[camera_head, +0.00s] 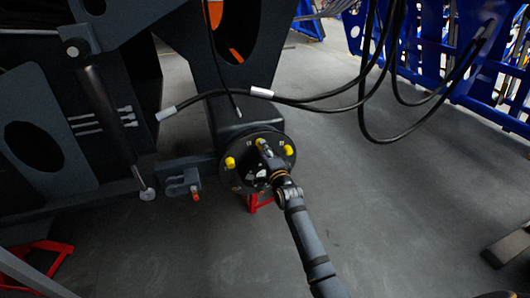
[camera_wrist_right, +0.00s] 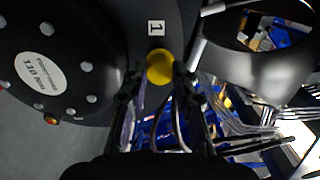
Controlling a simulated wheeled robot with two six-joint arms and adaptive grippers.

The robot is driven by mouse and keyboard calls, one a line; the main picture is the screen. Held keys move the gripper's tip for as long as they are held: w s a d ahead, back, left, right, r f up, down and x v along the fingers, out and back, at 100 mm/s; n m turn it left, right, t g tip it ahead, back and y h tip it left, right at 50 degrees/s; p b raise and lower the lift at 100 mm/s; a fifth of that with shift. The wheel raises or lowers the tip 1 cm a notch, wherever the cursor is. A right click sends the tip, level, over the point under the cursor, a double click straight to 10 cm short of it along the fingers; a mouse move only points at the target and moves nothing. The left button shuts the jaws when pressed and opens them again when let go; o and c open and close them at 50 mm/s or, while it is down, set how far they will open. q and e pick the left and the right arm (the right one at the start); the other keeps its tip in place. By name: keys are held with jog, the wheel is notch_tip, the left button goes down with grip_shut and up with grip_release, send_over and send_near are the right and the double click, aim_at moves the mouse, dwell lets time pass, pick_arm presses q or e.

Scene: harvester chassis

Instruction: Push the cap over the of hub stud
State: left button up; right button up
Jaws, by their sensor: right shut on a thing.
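The round black hub (camera_head: 239,177) is at the middle of the head view, on the end of the dark chassis axle. Yellow caps sit on its face at the left (camera_head: 230,162) and right (camera_head: 289,150). My right gripper (camera_head: 263,148) reaches the hub's upper part from below and is shut on a yellow cap (camera_wrist_right: 160,67). In the right wrist view this cap sits between the fingertips, just below a white label marked "1" (camera_wrist_right: 156,27) on the hub flange. The stud under the cap is hidden, so how far it is seated cannot be told. My left gripper is not in view.
Black hoses (camera_head: 317,101) hang above and to the right of the hub. A red stand (camera_head: 259,203) is beneath it. A bracket (camera_head: 181,184) juts out at its left. Blue racks (camera_head: 440,55) stand at the back right. The grey floor at right is mostly clear.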

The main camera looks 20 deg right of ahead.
jog(key=shift+w, duration=0.6)
jog(key=o, duration=0.9)
jog(key=s+p, duration=0.2)
jog(key=s, duration=0.3)
jog(key=shift+d+p, duration=0.1)
jog(key=shift+p, duration=0.3)
